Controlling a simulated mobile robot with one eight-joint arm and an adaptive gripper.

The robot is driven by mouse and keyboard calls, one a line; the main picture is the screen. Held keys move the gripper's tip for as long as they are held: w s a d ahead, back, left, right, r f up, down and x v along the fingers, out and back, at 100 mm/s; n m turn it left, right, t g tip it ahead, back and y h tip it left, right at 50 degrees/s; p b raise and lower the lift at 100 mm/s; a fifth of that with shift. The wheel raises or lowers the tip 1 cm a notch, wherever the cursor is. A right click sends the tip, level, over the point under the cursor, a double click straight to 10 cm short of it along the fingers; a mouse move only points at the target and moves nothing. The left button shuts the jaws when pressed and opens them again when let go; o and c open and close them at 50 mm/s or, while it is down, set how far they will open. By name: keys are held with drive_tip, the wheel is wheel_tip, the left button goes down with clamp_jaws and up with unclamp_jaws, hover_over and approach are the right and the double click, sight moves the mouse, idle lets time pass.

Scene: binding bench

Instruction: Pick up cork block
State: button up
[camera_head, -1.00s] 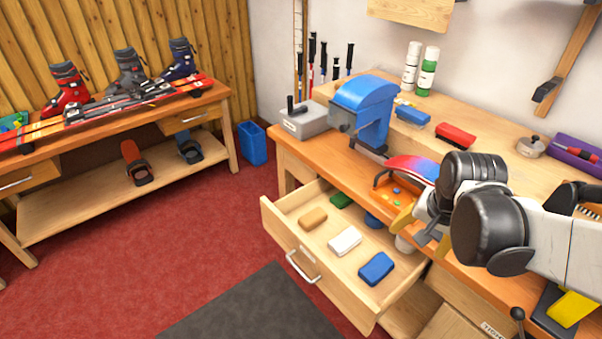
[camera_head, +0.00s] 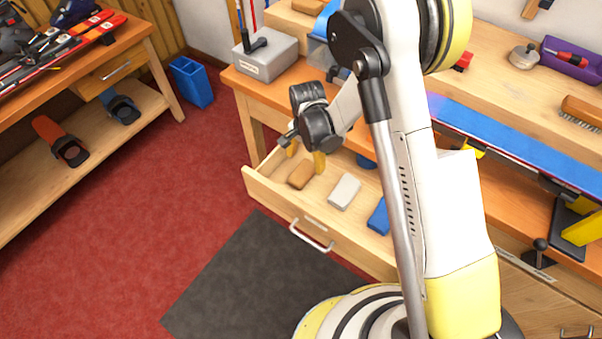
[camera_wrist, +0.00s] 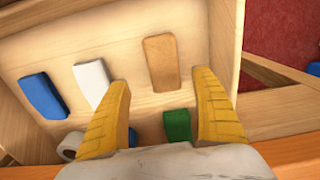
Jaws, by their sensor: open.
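The cork block (camera_head: 301,174) is a tan-brown rounded block lying flat in the open drawer (camera_head: 268,192), near its left end in the head view. In the wrist view the cork block (camera_wrist: 161,63) lies beyond and between the fingertips, apart from them. My gripper (camera_head: 306,158) is over the left part of the drawer with its yellow fingers pointing down. In the wrist view my gripper (camera_wrist: 159,78) is open with nothing between its fingertips. The head view does not show clearly how high the fingers are above the drawer floor.
A white block (camera_head: 345,191) and a blue block (camera_head: 379,216) lie right of the cork block. A green block (camera_wrist: 177,125) lies near one finger in the wrist view. Drawer walls surround them. A grey box (camera_head: 266,56) stands on the bench behind.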

sight(304, 170)
drive_tip(key=f+b, duration=0.1)
drive_tip(key=f, duration=0.1)
drive_tip(key=f+b, duration=0.1)
drive_tip(key=f, duration=0.1)
drive_tip(key=f+b, duration=0.1)
drive_tip(key=f, duration=0.1)
drive_tip(key=shift+w+a+f, duration=0.2)
drive_tip(key=shift+a+f, duration=0.05)
drive_tip(key=shift+f, duration=0.1)
drive_tip(key=shift+r, duration=0.1)
drive_tip(key=c, duration=1.3)
